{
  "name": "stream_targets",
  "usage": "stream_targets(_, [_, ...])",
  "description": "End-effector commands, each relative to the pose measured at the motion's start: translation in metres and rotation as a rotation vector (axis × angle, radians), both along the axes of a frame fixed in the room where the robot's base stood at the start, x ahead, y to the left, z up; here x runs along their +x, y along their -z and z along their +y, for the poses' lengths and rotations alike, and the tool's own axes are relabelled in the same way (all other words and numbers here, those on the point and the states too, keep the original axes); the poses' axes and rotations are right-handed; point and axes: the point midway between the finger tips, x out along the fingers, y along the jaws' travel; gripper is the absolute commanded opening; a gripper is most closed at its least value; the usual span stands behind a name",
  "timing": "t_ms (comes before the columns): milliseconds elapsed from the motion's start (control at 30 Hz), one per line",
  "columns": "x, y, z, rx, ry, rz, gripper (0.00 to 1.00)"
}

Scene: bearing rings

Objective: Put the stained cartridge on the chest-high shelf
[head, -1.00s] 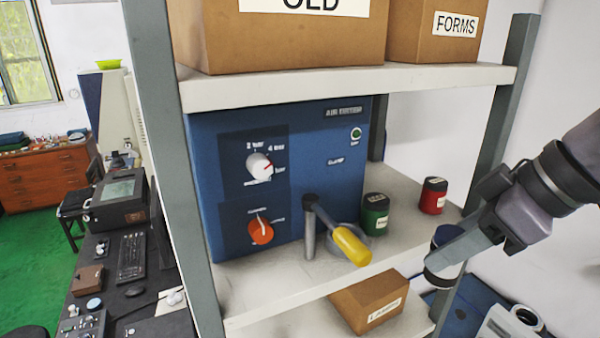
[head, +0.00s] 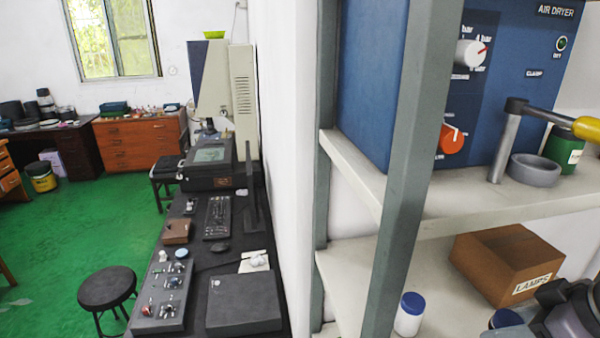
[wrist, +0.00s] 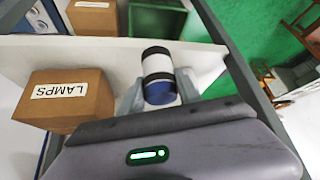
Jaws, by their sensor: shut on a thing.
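My gripper (wrist: 158,100) is shut on a white cylindrical cartridge (wrist: 158,66) with dark bands and a blue end, seen in the wrist view. I cannot make out a stain on it. In the head view my gripper is at the lower right, with the blue end (head: 505,318) showing beside it; the rest is cut off or hidden. A white jar with a blue cap (head: 410,314) stands upright on the lower shelf (head: 345,268), left of the gripper. The middle shelf (head: 455,200) is above, bearing the blue air dryer (head: 372,85).
A LAMPS box (head: 507,262) sits on the lower shelf, also in the wrist view (wrist: 66,98). A grey dish (head: 535,172), a green can (head: 566,150) and a yellow-handled lever (head: 587,129) are by the dryer. A grey post (head: 408,170) edges the rack.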

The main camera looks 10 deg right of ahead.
Motion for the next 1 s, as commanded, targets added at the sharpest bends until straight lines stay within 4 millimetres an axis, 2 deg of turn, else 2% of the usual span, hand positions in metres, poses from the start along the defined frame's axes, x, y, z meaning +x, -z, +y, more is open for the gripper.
stream_targets(100, [0.043,0.003,-0.008,0.003,-0.007,0.001,0.0])
stream_targets(200, [0.072,0.005,-0.014,0.001,-0.004,0.0,0.0])
stream_targets(300, [0.089,0.007,-0.019,0.0,-0.001,0.0,0.0])
stream_targets(367, [0.094,0.012,-0.019,0.002,0.0,0.001,0.0])
stream_targets(533, [0.095,0.041,-0.02,0.003,0.001,0.002,0.0])
stream_targets(933, [0.095,0.048,-0.02,0.0,0.001,0.0,0.0])
stream_targets(967, [0.095,0.047,-0.02,0.0,0.001,0.0,0.44])
stream_targets(1000, [0.095,0.047,-0.02,0.0,0.001,0.0,0.52])
